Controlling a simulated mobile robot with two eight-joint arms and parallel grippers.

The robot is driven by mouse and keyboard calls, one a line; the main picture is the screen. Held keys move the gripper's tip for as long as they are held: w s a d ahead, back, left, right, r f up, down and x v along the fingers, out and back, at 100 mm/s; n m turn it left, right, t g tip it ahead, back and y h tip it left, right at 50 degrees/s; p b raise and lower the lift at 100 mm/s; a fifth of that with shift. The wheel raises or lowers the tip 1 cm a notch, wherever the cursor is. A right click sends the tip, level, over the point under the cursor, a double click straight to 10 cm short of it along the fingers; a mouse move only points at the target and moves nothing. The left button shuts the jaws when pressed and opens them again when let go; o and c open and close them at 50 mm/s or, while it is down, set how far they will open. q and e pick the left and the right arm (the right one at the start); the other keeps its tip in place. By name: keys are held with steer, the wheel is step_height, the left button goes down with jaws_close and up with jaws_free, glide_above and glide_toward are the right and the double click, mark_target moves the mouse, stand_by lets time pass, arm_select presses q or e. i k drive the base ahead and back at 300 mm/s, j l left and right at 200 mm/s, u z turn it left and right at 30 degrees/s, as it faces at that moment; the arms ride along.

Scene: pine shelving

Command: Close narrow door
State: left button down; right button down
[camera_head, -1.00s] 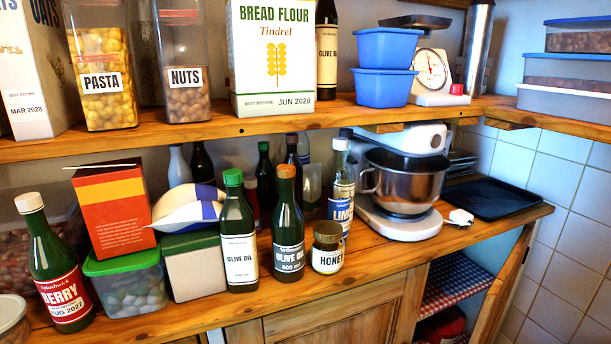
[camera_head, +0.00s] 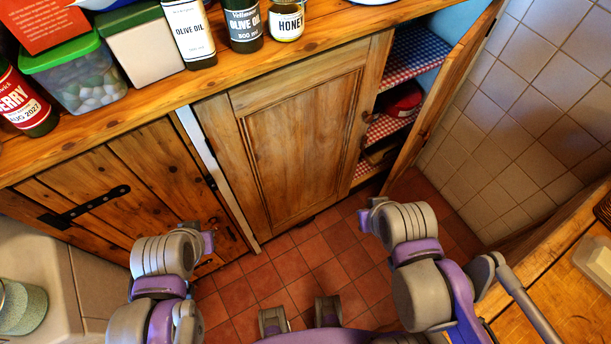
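The narrow wooden door (camera_head: 445,97) stands open at the right end of the lower cabinet, seen nearly edge-on and swung out toward the tiled wall. The cabinet opening (camera_head: 408,85) beside it shows shelves with red and blue checked lining and a red item (camera_head: 403,100). My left arm is at the lower left and my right arm at the lower right, its near end in front of and below the open door, apart from it.
A wider panelled door (camera_head: 300,140) is shut left of the opening. A plank door with black hinges (camera_head: 130,190) is further left. Red floor tiles (camera_head: 310,255) lie clear between my arms. A wooden counter (camera_head: 550,270) is at the right, and jars and bottles line the worktop above.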

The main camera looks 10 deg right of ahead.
mark_target(453, 66)
steer(key=k+z, duration=0.15)
steer(key=z, duration=0.25)
steer(key=k+z, duration=0.1)
steer(key=z, duration=0.35)
steer(key=k+l+z, duration=0.1)
steer(key=z, duration=0.3)
steer(key=i+j+z, duration=0.25)
steer(key=i+j, duration=0.25)
steer(key=i, duration=0.05)
